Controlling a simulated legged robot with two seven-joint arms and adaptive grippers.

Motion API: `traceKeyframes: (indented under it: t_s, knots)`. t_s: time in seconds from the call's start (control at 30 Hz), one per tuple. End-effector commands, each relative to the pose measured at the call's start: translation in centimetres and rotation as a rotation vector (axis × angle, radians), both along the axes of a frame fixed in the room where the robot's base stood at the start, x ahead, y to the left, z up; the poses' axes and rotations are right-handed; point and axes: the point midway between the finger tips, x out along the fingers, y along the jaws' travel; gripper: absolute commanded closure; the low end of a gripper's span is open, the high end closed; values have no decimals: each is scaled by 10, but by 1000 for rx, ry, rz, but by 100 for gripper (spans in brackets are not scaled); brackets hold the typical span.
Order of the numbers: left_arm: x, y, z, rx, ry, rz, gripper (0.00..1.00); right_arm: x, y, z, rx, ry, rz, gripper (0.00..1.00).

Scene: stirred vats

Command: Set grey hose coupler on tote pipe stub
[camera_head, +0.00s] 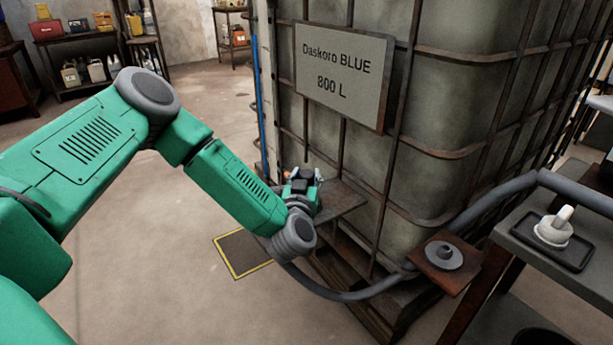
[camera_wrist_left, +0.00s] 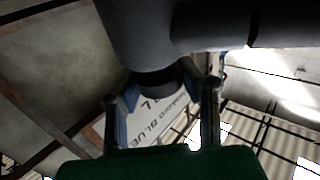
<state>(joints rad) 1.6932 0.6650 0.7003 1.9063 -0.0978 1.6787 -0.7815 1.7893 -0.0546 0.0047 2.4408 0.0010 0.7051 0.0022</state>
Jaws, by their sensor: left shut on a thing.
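My left gripper (camera_head: 302,182) is beside the lower front of the caged tote (camera_head: 450,105), above a small ledge (camera_head: 342,198). In the left wrist view its two fingers (camera_wrist_left: 163,95) are shut on a dark grey rounded part, the grey hose coupler (camera_wrist_left: 143,42). A thick dark hose or pipe (camera_wrist_left: 255,20) runs right from it. In the head view the coupler is mostly hidden by the gripper and wrist. I cannot make out the tote pipe stub clearly, nor whether the coupler touches it. My right gripper is in neither view.
A grey hose (camera_head: 345,295) sags past the tote's base and rises to the right. A rusty plate (camera_head: 468,272) bears a round grey fitting (camera_head: 443,254). A grey bench (camera_head: 520,240) holds a white fitting (camera_head: 553,230) on a black tray. Open floor lies left.

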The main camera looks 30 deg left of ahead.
Motion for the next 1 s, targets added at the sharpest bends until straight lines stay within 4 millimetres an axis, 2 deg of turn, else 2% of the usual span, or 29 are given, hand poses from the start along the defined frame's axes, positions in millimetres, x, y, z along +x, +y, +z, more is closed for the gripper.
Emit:
traceKeyframes:
  t_s: [0.27, 0.3, 0.63, 1.0]
  knots:
    - [0, 0, -6, 0, -1, 0, 100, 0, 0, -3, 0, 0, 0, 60]
    - [0, 0, -5, 0, -1, 0, 59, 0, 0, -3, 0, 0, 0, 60]
    - [-3, -2, -5, 0, 2, -1, 59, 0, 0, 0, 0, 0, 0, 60]
    - [-29, -14, -4, 1, 2, -1, 59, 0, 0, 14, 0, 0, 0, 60]
